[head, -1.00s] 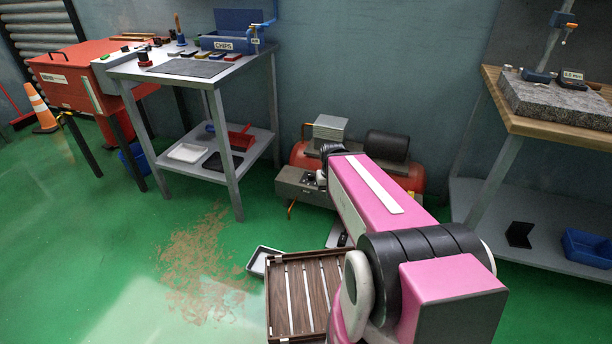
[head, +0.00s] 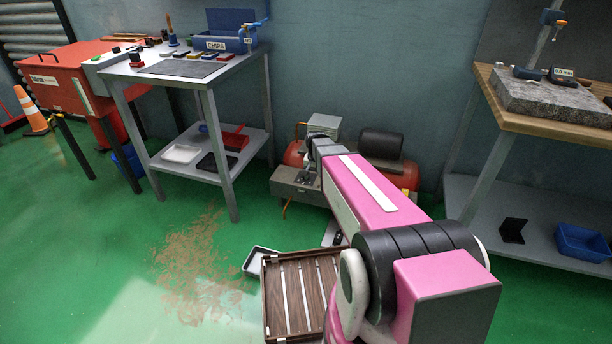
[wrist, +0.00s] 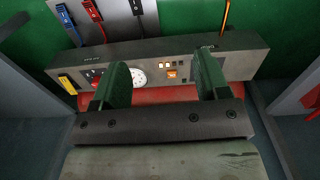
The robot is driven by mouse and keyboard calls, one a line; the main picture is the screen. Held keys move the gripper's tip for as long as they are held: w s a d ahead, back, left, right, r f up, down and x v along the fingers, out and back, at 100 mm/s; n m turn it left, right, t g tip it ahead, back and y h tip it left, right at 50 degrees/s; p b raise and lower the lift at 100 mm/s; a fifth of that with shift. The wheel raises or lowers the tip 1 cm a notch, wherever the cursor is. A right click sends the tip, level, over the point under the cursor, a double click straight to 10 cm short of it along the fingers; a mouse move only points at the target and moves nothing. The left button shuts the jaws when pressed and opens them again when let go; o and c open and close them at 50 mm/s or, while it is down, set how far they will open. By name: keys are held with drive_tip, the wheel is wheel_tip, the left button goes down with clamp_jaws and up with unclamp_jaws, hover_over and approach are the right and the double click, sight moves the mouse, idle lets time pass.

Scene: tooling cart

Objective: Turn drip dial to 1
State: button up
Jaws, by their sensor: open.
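A grey control box (wrist: 190,60) spans the wrist view, with a round white dial (wrist: 138,75) on its face. I cannot read the dial's marks or be sure it is the drip dial. My gripper (wrist: 160,68) is open, with two green fingers pointing at the box face. The left finger is just beside the white dial and partly overlaps it in the picture; I cannot tell whether they touch. In the head view the grey box (head: 292,190) is at the front of the red machine, and my arm hides part of it and my fingers.
A red knob (wrist: 92,77), an orange switch (wrist: 171,73) and a yellow tag (wrist: 67,84) are also on the box. Red and blue tools show above it. In the head view a wooden slatted crate (head: 290,310) stands below my arm, and a steel table (head: 200,75) is left.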

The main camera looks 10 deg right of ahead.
drive_tip(key=w+f+m, duration=0.3)
drive_tip(key=w+f, duration=0.1)
drive_tip(key=w, duration=0.6)
drive_tip(key=w+f+m, duration=0.2)
drive_tip(key=w+f, duration=0.2)
drive_tip(key=w, duration=0.5)
drive_tip(key=w+f+m, duration=0.3)
drive_tip(key=w, duration=0.7)
drive_tip(key=f, duration=1.1)
drive_tip(key=shift+s+d, duration=0.1)
drive_tip(key=shift+s, duration=0.3)
drive_tip(key=c, duration=0.9)
